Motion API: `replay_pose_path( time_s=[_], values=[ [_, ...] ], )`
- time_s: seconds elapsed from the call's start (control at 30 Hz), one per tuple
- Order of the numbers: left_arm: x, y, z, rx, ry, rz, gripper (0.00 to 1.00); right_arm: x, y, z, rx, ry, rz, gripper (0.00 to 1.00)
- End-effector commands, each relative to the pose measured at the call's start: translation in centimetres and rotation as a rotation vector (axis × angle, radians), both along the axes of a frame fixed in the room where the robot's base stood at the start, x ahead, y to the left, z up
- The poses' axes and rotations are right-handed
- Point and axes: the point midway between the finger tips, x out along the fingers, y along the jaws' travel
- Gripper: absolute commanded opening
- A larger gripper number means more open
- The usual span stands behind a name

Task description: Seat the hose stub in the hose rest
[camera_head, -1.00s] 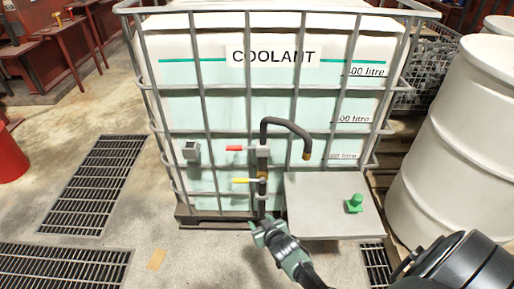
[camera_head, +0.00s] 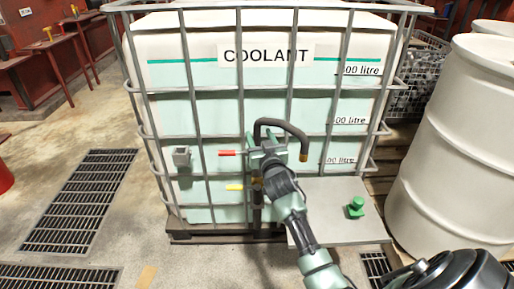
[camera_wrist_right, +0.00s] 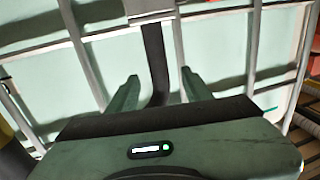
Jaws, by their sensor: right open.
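The hose stub (camera_head: 285,127) is a black bent hose with a brass-coloured end, arching from the valve pipe on the front of the coolant tank. My right gripper (camera_head: 265,141) is in front of the tank at the pipe's upper part, open. In the right wrist view the dark hose (camera_wrist_right: 154,55) runs between the two spread green fingers (camera_wrist_right: 158,92), with gaps on both sides. A small grey block (camera_head: 181,157) on the cage at the left may be the hose rest; I cannot tell for sure. My left gripper is not in view.
A grey shelf (camera_head: 340,230) carries a green fitting (camera_head: 356,207). A white drum (camera_head: 445,150) stands close at the right. The floor at the left is open, with gratings (camera_head: 80,200).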

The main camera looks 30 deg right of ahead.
Motion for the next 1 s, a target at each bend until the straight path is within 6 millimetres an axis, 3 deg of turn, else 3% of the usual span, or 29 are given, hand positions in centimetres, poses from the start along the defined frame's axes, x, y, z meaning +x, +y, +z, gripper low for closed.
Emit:
replay_pose_path(
  time_s=[0.2, 0.5, 0.53, 0.7, 1.0],
  values=[
    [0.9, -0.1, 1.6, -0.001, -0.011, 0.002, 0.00, 3.0, -1.1, -0.2, -0.003, -0.001, 0.001, 0.50],
    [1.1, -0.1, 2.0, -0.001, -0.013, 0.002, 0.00, 3.5, -1.3, -0.2, -0.001, 0.000, 0.001, 0.50],
    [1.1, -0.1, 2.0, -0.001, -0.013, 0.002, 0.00, 3.5, -1.3, -0.2, -0.001, 0.000, 0.001, 0.47],
    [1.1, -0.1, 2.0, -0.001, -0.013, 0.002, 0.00, 3.5, -1.3, -0.2, -0.001, 0.000, 0.001, 0.00],
    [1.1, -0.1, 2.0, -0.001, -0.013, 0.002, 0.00, 3.5, -1.3, -0.2, -0.001, 0.001, 0.001, 0.00]
  ],
)
